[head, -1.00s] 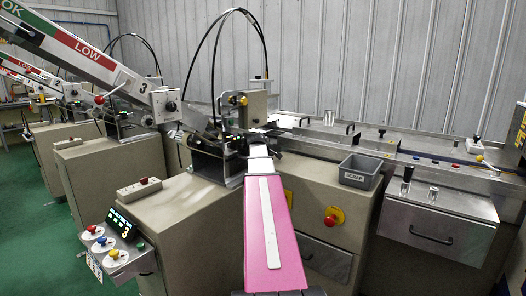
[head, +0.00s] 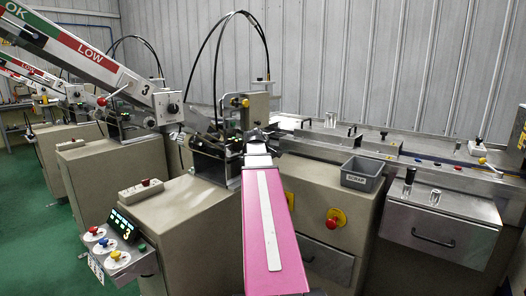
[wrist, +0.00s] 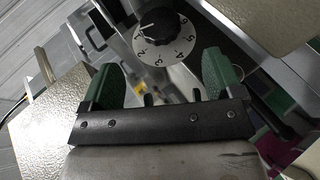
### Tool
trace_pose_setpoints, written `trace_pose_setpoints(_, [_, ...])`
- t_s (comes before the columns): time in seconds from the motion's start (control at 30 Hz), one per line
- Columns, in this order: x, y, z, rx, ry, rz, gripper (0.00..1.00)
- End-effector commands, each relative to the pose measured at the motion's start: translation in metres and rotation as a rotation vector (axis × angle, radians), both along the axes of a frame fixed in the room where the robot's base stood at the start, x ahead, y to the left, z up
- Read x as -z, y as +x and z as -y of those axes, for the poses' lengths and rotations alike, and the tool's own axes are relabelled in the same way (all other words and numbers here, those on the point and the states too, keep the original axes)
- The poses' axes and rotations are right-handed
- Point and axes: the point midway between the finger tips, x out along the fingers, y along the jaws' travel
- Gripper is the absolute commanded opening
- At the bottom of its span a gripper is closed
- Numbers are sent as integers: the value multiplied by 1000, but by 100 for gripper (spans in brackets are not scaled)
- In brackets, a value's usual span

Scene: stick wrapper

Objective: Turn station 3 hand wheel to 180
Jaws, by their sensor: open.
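The station 3 machine has a slanted chute (head: 90,62) marked 3, with a small round dial (head: 172,108) near its lower end. In the wrist view a black knob (wrist: 157,27) with a white pointer sits on a white numbered dial (wrist: 163,55). It lies just beyond the gap between my fingers, and I see no contact. My gripper (wrist: 160,80) is open and empty, with green pads wide apart. In the head view my pink arm reaches to the machine head and hides part of it. I cannot make out a mark of 180.
A panel with red, blue and yellow knobs and a lit display (head: 122,226) is at the lower left. A grey scrap bin (head: 362,173) and a red stop button (head: 335,218) are to the right. Black cables (head: 235,50) arch above the machine head.

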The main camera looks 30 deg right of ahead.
Motion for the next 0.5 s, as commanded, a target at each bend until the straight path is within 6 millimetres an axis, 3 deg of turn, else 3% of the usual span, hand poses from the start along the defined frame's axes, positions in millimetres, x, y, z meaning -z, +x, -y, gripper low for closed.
trace_pose_setpoints(0.13, [-6, -8, -7, 0, 0, 0, 86])
trace_pose_setpoints(0.5, [-5, -4, -2, 10, 24, -8, 86])
